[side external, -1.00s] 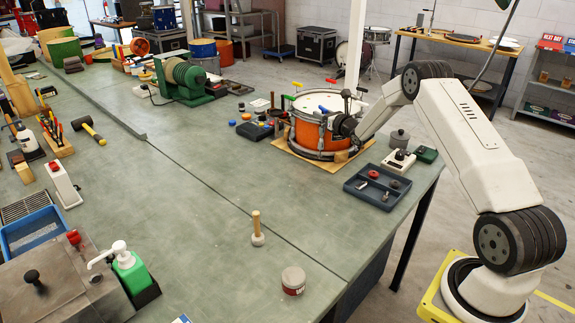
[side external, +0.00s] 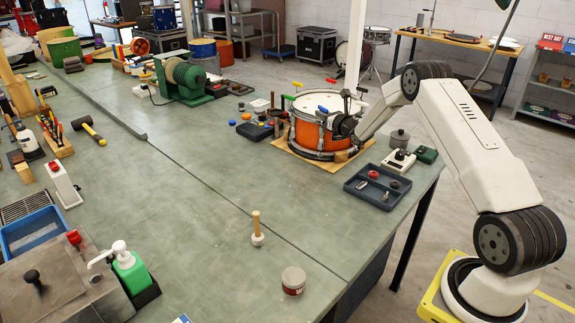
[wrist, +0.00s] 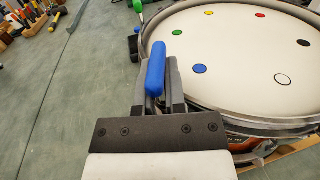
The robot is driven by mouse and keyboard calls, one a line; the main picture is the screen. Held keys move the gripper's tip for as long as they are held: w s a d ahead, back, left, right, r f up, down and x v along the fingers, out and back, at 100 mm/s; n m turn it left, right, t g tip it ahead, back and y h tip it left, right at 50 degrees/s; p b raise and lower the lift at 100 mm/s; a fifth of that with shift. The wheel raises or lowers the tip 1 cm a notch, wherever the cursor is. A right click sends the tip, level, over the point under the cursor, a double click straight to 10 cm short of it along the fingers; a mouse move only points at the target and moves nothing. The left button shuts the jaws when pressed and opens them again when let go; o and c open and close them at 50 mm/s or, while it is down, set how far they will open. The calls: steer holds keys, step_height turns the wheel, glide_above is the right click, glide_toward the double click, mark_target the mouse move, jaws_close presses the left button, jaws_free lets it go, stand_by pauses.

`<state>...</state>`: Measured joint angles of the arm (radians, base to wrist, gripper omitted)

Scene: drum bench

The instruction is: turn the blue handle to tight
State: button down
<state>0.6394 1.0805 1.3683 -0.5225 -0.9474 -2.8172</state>
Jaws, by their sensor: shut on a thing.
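The blue handle (wrist: 156,68) shows in the wrist view as a rounded bar at the left edge of the drum. My gripper (wrist: 160,82) has its fingers on both sides of it and is shut on it. The orange drum (side external: 307,136) stands on the bench in the side view, with a white head (wrist: 250,45) that bears coloured dots. How far the handle is turned cannot be told.
A green handle (wrist: 138,6) stands farther along the rim. A dark tray (side external: 377,186) with small parts and a white device (side external: 398,162) lie right of the drum. The bench left of the drum's small tools is largely clear.

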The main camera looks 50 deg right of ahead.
stand_by(0.9)
steer(key=c, duration=0.8)
jaws_free()
steer(key=shift+o, duration=0.2)
steer(key=shift+s, duration=0.15)
steer(key=v, duration=0.7)
steer(key=shift+s, duration=0.25)
